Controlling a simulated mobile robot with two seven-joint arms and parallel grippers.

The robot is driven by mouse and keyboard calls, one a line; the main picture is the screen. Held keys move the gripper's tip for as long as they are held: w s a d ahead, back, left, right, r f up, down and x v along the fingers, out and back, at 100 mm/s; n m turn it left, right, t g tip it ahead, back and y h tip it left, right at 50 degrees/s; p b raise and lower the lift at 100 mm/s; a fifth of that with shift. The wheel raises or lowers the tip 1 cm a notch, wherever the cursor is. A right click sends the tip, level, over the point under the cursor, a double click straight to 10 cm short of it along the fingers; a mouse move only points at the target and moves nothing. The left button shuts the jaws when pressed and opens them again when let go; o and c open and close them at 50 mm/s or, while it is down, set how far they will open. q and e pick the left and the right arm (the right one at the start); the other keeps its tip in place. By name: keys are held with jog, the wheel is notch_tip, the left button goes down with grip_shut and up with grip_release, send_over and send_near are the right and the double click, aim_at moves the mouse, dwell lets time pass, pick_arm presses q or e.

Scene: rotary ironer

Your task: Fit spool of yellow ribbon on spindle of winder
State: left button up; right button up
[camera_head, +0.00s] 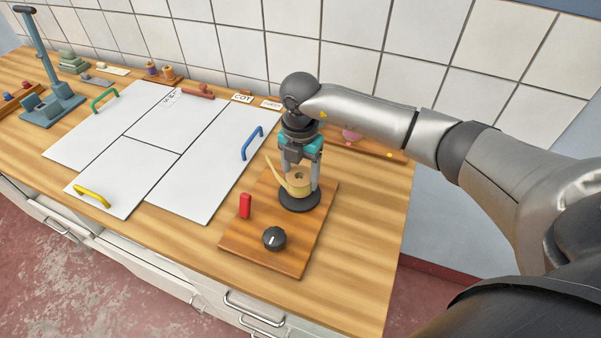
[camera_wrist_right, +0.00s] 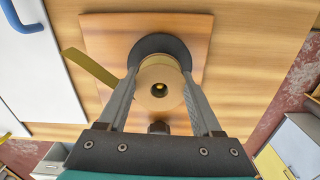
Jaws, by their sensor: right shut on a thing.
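The winder is a wooden board (camera_head: 262,252) with a black round plate (camera_head: 299,203), a red upright piece (camera_head: 245,205) and a black knob (camera_head: 274,238) with a white mark. The spool of yellow ribbon (camera_head: 299,181) is at the black plate, with a ribbon tail sticking out to the left. My right gripper (camera_head: 300,187) points down and is shut on the spool. In the wrist view the spool (camera_wrist_right: 161,88) sits between both fingers, over the black plate (camera_wrist_right: 158,43). A small brass-coloured spot, perhaps the spindle tip, shows in its hole. I cannot tell whether the spool touches the plate. My left gripper is not in view.
White panels with a green handle (camera_head: 105,98), a yellow handle (camera_head: 92,196) and a blue handle (camera_head: 252,143) lie left of the winder. A blue-grey stand (camera_head: 50,105) is at the far left. Small spools (camera_head: 168,72) stand at the back near the tiled wall. Bare wood lies right of the winder.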

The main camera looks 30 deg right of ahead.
jog(key=o, duration=1.4)
jog(key=shift+r, duration=0.1)
notch_tip(320, 180, up, 9)
jog(key=p, duration=0.8)
dwell(0.4)
